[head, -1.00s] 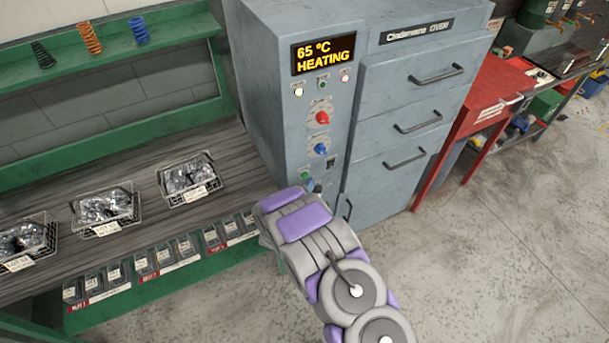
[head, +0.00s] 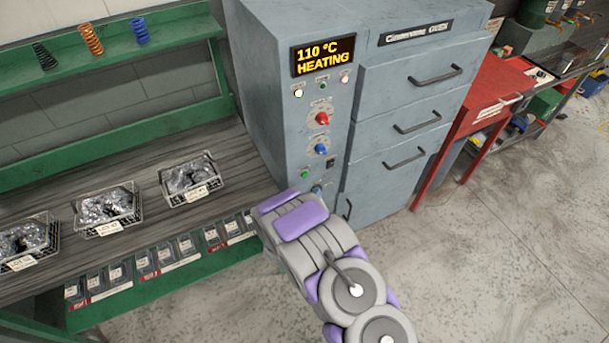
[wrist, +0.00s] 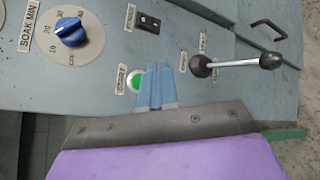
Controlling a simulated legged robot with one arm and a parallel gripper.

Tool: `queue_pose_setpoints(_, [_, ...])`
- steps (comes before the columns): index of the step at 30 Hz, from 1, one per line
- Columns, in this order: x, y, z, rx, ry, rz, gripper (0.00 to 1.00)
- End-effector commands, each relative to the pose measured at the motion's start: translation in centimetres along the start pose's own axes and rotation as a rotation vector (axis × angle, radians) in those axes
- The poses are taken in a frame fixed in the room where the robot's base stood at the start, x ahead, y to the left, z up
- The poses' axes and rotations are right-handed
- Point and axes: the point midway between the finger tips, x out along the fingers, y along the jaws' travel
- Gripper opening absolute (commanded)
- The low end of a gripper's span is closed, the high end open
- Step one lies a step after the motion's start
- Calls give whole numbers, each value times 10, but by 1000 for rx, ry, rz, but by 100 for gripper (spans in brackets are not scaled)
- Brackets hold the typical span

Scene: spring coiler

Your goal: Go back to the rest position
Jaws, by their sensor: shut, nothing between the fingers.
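The grey oven (head: 290,130) stands at the middle of the head view, its display (head: 323,56) reading 110 °C HEATING. A blue soak dial (wrist: 70,32) is at upper left.
A green-edged bench (head: 110,165) with several wire baskets of parts stands left of the oven. Springs (head: 90,40) sit on the shelf above. A red table (head: 490,110) is to the right. The floor (head: 510,240) at lower right is clear.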

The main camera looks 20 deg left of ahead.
Motion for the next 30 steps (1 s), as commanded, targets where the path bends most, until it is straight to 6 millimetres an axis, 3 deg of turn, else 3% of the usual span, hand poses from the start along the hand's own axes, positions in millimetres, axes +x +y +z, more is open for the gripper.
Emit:
queue_pose_setpoints(23, [1, 1, 1, 7, 1, -3, 0])
queue_pose_setpoints(30, [14, 16, 24, 193, 49, -102, 0])
